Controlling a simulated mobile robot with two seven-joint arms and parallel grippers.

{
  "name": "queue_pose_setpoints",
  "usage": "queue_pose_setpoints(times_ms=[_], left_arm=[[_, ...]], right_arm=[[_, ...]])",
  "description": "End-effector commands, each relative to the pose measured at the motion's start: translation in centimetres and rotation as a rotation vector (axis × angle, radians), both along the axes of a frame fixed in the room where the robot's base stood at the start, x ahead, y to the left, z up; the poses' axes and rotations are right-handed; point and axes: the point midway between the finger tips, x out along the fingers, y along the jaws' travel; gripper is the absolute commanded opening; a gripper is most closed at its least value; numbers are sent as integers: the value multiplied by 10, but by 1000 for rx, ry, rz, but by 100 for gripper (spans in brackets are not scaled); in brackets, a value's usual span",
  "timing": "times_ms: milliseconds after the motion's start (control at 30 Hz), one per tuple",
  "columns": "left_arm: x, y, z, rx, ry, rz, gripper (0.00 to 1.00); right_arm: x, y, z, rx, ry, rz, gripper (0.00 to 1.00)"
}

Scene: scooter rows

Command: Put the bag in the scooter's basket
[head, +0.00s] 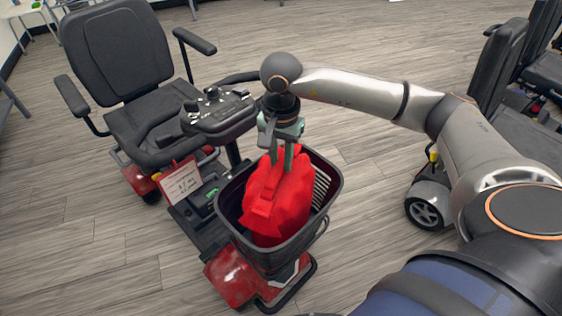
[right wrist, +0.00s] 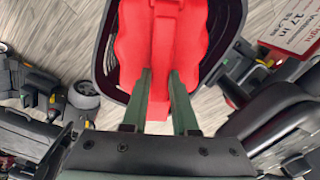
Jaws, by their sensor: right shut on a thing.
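The red bag (head: 280,199) is inside the dark basket (head: 229,218) on the front of the red and black scooter (head: 188,125). My right gripper (head: 284,163) points down from above and is shut on the top of the bag. In the right wrist view the two green fingers (right wrist: 158,92) lie against the red bag (right wrist: 127,45), with the dark basket rim (right wrist: 103,72) around it. The bag's underside is hidden, so I cannot tell whether it touches the basket floor. My left gripper is not in view.
The scooter's handlebar console (head: 219,110) stands just behind the basket. A paper tag (head: 182,184) hangs beside it. Another scooter's wheel (head: 427,206) and dark seats (head: 497,65) are at the right. Wooden floor is free at the left and between the scooters.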

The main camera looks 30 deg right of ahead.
Motion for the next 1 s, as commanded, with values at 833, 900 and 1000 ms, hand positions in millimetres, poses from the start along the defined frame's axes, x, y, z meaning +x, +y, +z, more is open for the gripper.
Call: queue_pose_setpoints(times_ms=[833, 900, 1000], left_arm=[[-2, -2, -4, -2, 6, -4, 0], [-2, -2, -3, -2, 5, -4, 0], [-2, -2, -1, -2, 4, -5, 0]], right_arm=[[0, 0, -17, 0, 0, 1, 57], [0, 0, -16, 0, 0, 1, 57], [0, 0, -14, 0, 0, 1, 57]])
